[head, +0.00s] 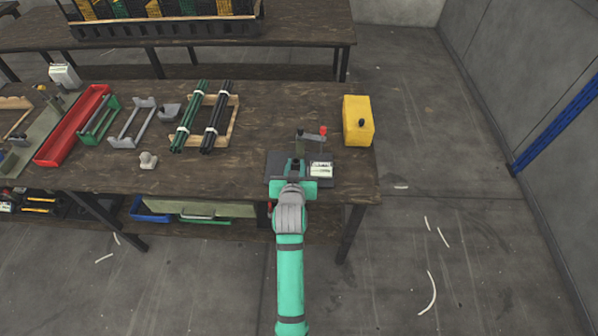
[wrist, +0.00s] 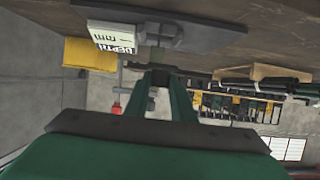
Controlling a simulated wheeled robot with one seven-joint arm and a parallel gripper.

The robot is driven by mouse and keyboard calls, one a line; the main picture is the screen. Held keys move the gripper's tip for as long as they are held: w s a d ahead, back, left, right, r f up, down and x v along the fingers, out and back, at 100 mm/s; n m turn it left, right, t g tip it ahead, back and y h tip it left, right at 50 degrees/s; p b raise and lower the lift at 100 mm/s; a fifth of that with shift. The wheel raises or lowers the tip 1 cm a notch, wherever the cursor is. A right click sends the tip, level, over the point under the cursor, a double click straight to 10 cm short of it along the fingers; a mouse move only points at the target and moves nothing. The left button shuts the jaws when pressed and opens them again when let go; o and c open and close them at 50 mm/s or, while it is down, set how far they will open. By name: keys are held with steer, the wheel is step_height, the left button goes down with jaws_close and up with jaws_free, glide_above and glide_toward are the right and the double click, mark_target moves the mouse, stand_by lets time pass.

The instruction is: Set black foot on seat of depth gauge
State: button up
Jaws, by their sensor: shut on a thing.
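The depth gauge stands near the right front of the bench, with a dark base plate (head: 274,167), a white label reading DEPTH and mm (head: 320,170), and an arm with a red tip (head: 323,130). In the wrist view, which is upside down, its label (wrist: 112,37) shows close to my fingers. My gripper (head: 295,166) is over the front left part of the base plate. It is shut on a small dark piece, seemingly the black foot (wrist: 152,100), between the green fingers. The seat is mostly hidden; I cannot tell whether the foot touches it.
A yellow box (head: 357,126) with a black knob stands right of the gauge. A wooden rack with green and black rods (head: 210,115) lies to the left. Grey and green brackets and a red tray (head: 73,127) are farther left. Bare bench lies between rack and gauge.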

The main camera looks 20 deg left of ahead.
steer(key=shift+w+d+f, duration=0.2)
steer(key=shift+w+f, duration=0.7)
steer(key=shift+f, duration=1.75)
steer(key=o, duration=1)
